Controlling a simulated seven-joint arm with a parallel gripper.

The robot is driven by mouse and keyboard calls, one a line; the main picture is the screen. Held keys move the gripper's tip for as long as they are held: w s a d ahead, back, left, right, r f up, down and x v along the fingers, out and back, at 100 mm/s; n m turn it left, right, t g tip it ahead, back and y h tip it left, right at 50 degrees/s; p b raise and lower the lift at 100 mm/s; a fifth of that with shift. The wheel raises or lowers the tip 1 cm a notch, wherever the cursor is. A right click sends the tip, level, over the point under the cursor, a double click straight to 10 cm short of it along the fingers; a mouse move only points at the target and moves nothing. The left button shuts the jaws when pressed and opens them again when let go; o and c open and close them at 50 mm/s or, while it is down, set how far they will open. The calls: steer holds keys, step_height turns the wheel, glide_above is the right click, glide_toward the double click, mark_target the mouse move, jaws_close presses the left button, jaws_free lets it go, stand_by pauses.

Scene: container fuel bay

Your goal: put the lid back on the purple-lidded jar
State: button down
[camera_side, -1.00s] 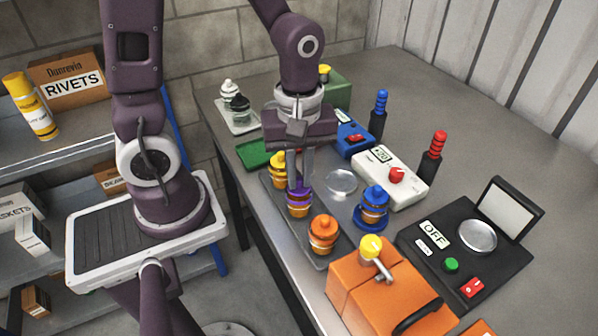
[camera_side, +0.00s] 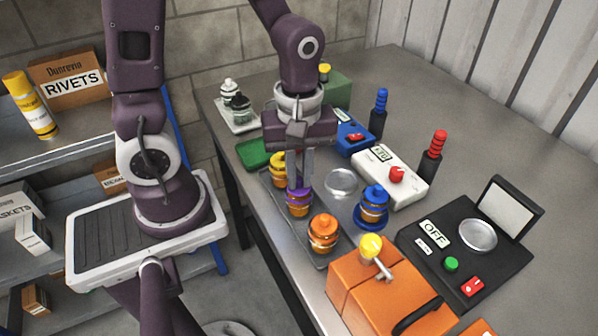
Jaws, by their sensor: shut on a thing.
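The purple-lidded jar (camera_side: 299,208) stands on a dark tray (camera_side: 274,205) near the table's left edge, between a yellow-lidded jar and an orange-lidded jar. Its amber body shows below the purple lid (camera_side: 299,194). My gripper (camera_side: 299,184) points straight down over this jar, with its fingers shut on the purple lid. The lid is at the jar's mouth; whether it is seated or threaded I cannot tell. The fingers hide part of the lid.
A yellow-lidded jar (camera_side: 279,172) stands close behind, an orange-lidded jar (camera_side: 323,233) close in front. A blue-lidded jar (camera_side: 374,204) stands on a blue base to the right, near a clear round dish (camera_side: 341,183). An orange can (camera_side: 375,290) stands at the front.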

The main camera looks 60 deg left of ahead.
stand_by(0.4)
steer(key=c, duration=0.9)
jaws_free()
steer(key=shift+w+r, duration=0.1)
steer(key=shift+r, duration=3.4)
jaws_close()
steer(key=shift+f, duration=0.2)
